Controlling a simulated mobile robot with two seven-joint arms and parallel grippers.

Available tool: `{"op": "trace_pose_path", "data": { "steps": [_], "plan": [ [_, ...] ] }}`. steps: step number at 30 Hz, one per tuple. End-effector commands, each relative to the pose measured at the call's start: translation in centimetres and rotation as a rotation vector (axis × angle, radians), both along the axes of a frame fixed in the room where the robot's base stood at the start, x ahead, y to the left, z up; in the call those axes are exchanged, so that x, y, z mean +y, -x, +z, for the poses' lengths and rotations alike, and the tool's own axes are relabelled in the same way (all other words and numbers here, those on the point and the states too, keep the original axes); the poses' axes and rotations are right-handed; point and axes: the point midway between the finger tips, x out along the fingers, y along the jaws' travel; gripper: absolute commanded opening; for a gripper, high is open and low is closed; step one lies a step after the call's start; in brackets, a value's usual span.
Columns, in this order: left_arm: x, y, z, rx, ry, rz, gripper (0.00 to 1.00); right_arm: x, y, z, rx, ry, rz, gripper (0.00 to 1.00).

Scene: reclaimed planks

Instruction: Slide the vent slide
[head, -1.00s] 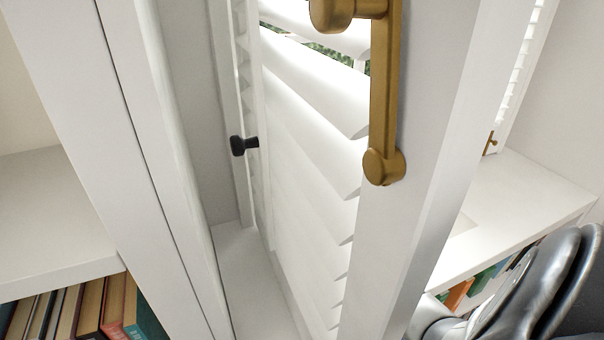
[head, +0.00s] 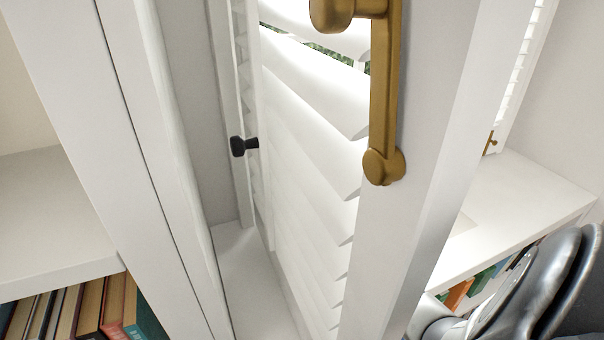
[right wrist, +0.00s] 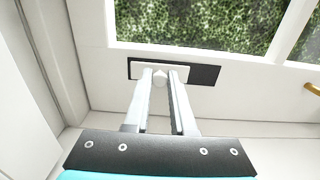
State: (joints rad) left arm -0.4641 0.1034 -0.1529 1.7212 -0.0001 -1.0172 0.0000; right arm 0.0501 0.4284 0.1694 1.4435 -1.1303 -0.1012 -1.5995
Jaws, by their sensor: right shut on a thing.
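The vent (right wrist: 206,75) shows in the right wrist view as a dark, wide plate on the white wall below a window. Its white slide (right wrist: 175,73) lies over the left and middle of the dark plate, with a large dark area bare on the right and a thin dark strip at the left. A small pale knob (right wrist: 160,77) stands on the slide. My right gripper (right wrist: 161,75) is shut on this knob, one finger on each side. The vent and the right fingers do not show in the head view. My left gripper is in neither view.
A white louvred shutter (head: 300,140) with a brass handle (head: 384,100) stands in front in the head view. A black knob (head: 241,146) is behind it. Books (head: 85,308) fill a shelf at lower left. A white ledge (head: 520,190) lies at right.

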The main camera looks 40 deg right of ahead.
Motion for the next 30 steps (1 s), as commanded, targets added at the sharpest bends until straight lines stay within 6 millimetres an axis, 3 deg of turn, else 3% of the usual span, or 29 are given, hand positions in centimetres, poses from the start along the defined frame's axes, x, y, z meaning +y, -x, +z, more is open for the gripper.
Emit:
{"op": "trace_pose_path", "data": {
  "steps": [30],
  "plan": [
    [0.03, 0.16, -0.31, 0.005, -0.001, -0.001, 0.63, -0.53, 0.19, -0.15, 0.002, 0.002, -0.001, 0.00]
  ]
}}
